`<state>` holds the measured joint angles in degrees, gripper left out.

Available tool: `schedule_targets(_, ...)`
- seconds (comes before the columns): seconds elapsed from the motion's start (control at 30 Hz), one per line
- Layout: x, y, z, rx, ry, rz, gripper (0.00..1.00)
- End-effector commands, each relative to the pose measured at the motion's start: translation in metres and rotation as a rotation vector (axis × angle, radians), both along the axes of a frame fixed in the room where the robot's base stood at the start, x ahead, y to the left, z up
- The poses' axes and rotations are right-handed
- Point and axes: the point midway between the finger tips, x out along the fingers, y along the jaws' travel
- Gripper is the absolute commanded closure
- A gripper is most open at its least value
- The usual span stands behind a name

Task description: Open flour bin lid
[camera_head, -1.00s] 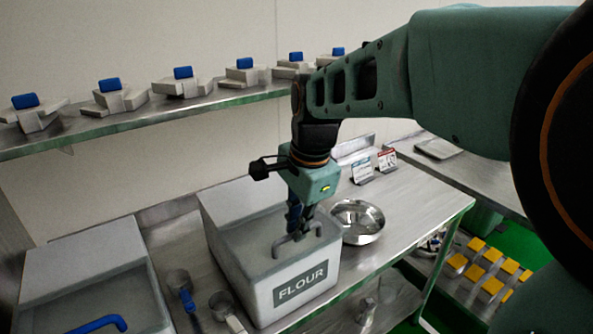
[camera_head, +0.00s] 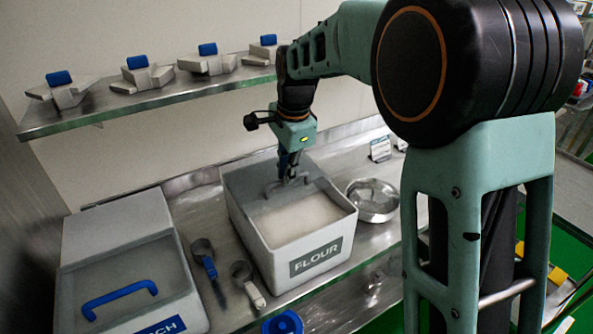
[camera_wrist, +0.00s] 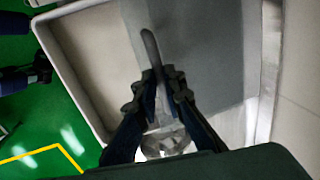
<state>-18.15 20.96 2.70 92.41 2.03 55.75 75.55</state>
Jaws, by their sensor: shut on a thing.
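The flour bin (camera_head: 262,252) is a white box labelled FLOUR on the metal counter, in the middle of the head view. Its grey lid (camera_head: 258,205) is slid toward the back, and pale flour shows in the front part. The lid (camera_wrist: 205,50) covers the right side of the bin in the wrist view, with the left side uncovered. My gripper (camera_head: 289,178) is over the back part of the bin, shut on the lid's grey handle (camera_head: 270,189). In the wrist view, my gripper's fingers (camera_wrist: 161,78) close around the handle (camera_wrist: 148,44), hiding part of it.
A second bin (camera_head: 110,215) with a blue handle stands at left. Two scoops (camera_head: 203,255) (camera_head: 243,279) lie between the bins. A metal bowl (camera_head: 372,212) is right of the flour bin. A shelf (camera_head: 130,105) with several blue-topped parts hangs behind.

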Motion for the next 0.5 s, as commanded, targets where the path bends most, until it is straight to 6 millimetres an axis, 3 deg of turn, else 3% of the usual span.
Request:
schedule_targets(0.13,0.0095,0.0052,0.0018,-0.001,-0.004,-0.001,1.00)
schedule_targets(0.47,0.0105,0.0055,0.0007,-0.001,-0.006,-0.001,1.00)
schedule_targets(0.5,0.0104,0.0055,0.0007,-0.001,-0.006,-0.001,0.86)
